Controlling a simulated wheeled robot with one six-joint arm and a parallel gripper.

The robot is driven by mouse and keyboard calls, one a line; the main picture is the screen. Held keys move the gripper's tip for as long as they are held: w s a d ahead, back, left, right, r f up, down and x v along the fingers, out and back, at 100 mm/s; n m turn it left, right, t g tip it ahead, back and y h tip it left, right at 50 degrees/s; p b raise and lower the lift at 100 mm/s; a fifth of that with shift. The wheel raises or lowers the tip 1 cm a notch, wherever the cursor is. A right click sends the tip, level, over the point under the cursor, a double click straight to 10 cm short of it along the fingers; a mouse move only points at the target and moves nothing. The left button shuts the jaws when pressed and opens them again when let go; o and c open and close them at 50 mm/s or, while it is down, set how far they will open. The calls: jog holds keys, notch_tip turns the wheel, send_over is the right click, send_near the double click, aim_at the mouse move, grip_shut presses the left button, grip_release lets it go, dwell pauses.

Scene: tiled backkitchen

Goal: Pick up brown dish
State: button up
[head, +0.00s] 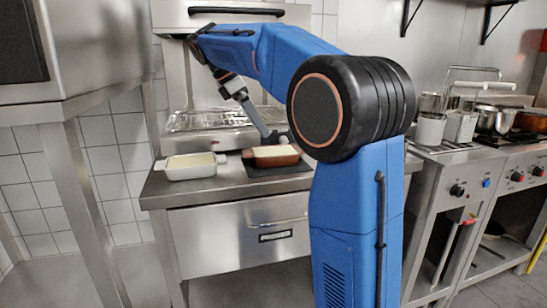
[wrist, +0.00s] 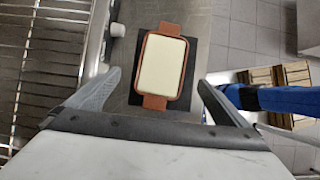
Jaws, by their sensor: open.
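The brown dish (head: 271,161) is rectangular with a pale cream inside. It rests on a dark mat (head: 262,171) on the steel counter, at the counter's middle. In the wrist view the brown dish (wrist: 143,76) lies lengthwise, with a handle at each end, ahead of and between my fingers. My gripper (head: 277,136) is above and close to the dish in the head view. In the wrist view my gripper (wrist: 158,82) is open and empty, with one finger on each side. I cannot tell the exact gap between the fingers and the dish.
A white dish (head: 190,172) with a pale inside stands left of the brown dish on the counter (head: 228,184). A steel grill unit (head: 212,120) stands behind. Canisters (head: 430,130) and pots (head: 497,118) stand at the right. A wooden crate (wrist: 277,76) shows in the wrist view.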

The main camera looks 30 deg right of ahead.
aim_at(274, 150)
jog(key=x, duration=1)
jog(key=shift+s, duration=0.4)
jog(key=shift+d+f, duration=0.25)
jog(key=shift+f, duration=0.3)
jog(key=shift+f, duration=0.2)
jog(key=c, duration=1.6)
